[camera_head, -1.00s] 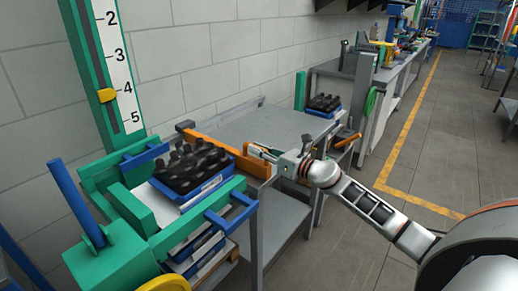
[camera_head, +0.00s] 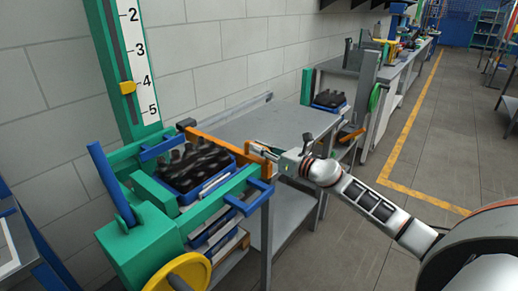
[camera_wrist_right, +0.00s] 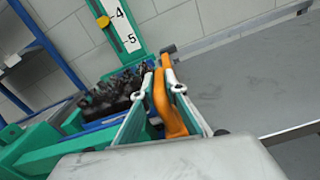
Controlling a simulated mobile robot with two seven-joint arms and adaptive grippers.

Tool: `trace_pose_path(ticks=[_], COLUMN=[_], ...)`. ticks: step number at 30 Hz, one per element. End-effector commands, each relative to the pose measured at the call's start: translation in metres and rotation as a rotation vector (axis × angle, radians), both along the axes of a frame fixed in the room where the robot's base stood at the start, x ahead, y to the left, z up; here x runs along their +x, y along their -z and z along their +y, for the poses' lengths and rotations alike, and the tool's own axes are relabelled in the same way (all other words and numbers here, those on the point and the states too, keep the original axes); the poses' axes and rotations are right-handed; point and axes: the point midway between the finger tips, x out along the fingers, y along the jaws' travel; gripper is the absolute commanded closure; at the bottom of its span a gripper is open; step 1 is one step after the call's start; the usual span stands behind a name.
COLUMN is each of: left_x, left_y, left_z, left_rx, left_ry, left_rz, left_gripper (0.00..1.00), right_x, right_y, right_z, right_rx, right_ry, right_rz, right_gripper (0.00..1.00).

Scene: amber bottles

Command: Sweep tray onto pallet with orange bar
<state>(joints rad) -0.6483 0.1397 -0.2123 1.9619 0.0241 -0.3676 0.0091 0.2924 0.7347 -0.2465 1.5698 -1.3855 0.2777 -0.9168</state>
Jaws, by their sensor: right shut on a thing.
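The orange bar (camera_head: 224,146) runs along the near end of the grey table, and my right gripper (camera_head: 262,149) is shut on its near end. In the right wrist view the bar (camera_wrist_right: 163,105) stands between the fingers of the gripper (camera_wrist_right: 160,90). A blue tray (camera_head: 212,188) full of dark bottles (camera_head: 193,166) sits within the green lift frame (camera_head: 226,203), left of the bar. The bottles also show in the wrist view (camera_wrist_right: 115,92). The bar is close along the tray's right side; contact is unclear. The pallet under the tray is mostly hidden. My left gripper is not in view.
The grey table (camera_head: 265,124) right of the bar is bare. A second tray of bottles (camera_head: 330,99) stands at its far end. A yellow handwheel (camera_head: 178,275) and blue posts stand at the lift. More blue trays (camera_head: 212,236) are stacked below.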

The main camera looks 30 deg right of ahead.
Motion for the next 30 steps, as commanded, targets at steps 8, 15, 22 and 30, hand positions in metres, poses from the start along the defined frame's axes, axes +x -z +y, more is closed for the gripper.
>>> trace_pose_path(ticks=[8, 15, 22, 30], left_x=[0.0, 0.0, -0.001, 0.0], left_y=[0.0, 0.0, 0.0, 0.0], left_z=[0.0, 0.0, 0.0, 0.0], left_rx=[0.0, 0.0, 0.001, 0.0], left_ry=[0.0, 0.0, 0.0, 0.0], left_rz=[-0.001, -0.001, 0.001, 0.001], left_gripper=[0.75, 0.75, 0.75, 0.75], right_x=[-0.002, -0.001, -0.008, -0.046], right_y=[0.002, 0.001, 0.002, 0.003], right_z=[0.007, 0.004, 0.0, -0.015], right_rx=[0.005, 0.004, 0.003, 0.003], right_ry=[-0.014, -0.007, -0.006, -0.007], right_rz=[0.006, 0.003, 0.004, 0.006], right_gripper=[0.71, 0.71, 0.71, 0.71])
